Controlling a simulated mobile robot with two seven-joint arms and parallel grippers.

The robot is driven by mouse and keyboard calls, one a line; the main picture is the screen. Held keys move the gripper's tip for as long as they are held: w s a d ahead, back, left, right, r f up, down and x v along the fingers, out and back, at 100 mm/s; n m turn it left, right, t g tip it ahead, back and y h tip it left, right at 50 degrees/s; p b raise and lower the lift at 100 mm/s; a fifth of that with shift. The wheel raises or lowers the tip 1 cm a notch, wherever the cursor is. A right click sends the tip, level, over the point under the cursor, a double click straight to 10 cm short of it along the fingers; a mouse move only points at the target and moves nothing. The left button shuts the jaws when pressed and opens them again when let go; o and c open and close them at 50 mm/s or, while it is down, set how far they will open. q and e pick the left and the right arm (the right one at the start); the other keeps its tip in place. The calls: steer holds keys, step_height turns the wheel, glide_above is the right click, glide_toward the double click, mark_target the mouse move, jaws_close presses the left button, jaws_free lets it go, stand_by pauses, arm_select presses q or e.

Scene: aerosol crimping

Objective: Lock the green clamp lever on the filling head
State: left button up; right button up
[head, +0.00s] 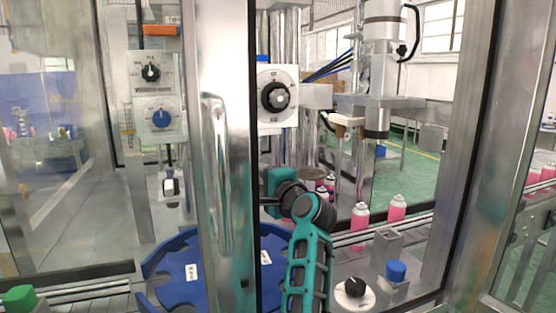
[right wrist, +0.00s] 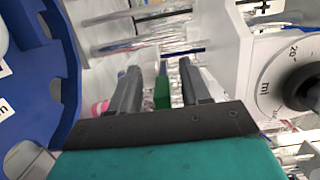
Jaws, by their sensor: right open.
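The filling head is a white box with a black dial (head: 277,97), at the middle of the head view. Its dial marked ml fills the right side of the right wrist view (right wrist: 300,80). A small green piece (right wrist: 162,92), perhaps the clamp lever, shows between and beyond my right gripper's fingers. Its full shape and position are hidden. My right gripper (right wrist: 159,66) is open, its two dark fingers apart with nothing visibly held. In the head view its teal body (head: 280,181) is below the filling head, and its fingers cannot be made out. My left gripper is out of view.
A steel door post with a handle (head: 216,160) stands in front, left of my right arm. A blue round carrier (head: 170,262) lies below. Pink-and-white cans (head: 360,217) stand at the right. A blue button (head: 396,271) and black knob (head: 355,287) are at the front right.

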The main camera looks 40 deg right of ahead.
steer(key=s+a, duration=0.2)
steer(key=s, duration=0.4)
stand_by(0.3)
steer(key=shift+s, duration=0.1)
stand_by(0.3)
